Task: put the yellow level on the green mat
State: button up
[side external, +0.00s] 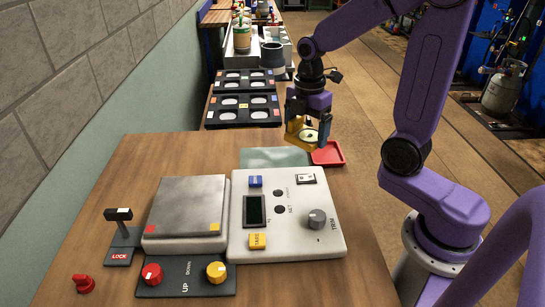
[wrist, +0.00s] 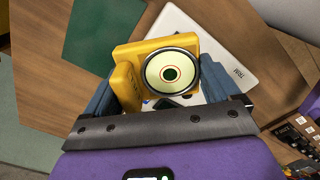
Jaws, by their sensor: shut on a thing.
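The yellow level (side external: 293,131) has a round pale vial and is held in the air at the far end of the wooden table. My gripper (side external: 308,132) is shut on it. In the wrist view the level (wrist: 127,83) sits between the two blue fingers of my gripper (wrist: 160,88), its vial facing the camera. The green mat (side external: 262,157) lies flat on the table behind the scale panel, left of and below the level. It also shows bare in the wrist view (wrist: 100,35), apart from the level.
A red tray (side external: 330,153) lies right of the mat, below my gripper. A white control panel (side external: 285,235) and a scale with a grey plate (side external: 187,205) stand in front of the mat. Black trays (side external: 243,100) stand behind. A lock lever (side external: 122,235) is front left.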

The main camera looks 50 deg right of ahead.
jog(key=w+f, duration=0.4)
jog(key=w, duration=0.5)
send_over(267, 158)
jog(key=s, duration=0.1)
notch_tip(267, 158, down, 5)
jog(key=shift+a+r, duration=0.1)
jog(key=shift+w+f, duration=0.45)
jog(key=shift+f, duration=1.65)
jog(key=shift+f, duration=0.15)
jog(key=o, duration=0.8)
notch_tip(267, 158, up, 12)
jog(key=shift+r, duration=0.2)
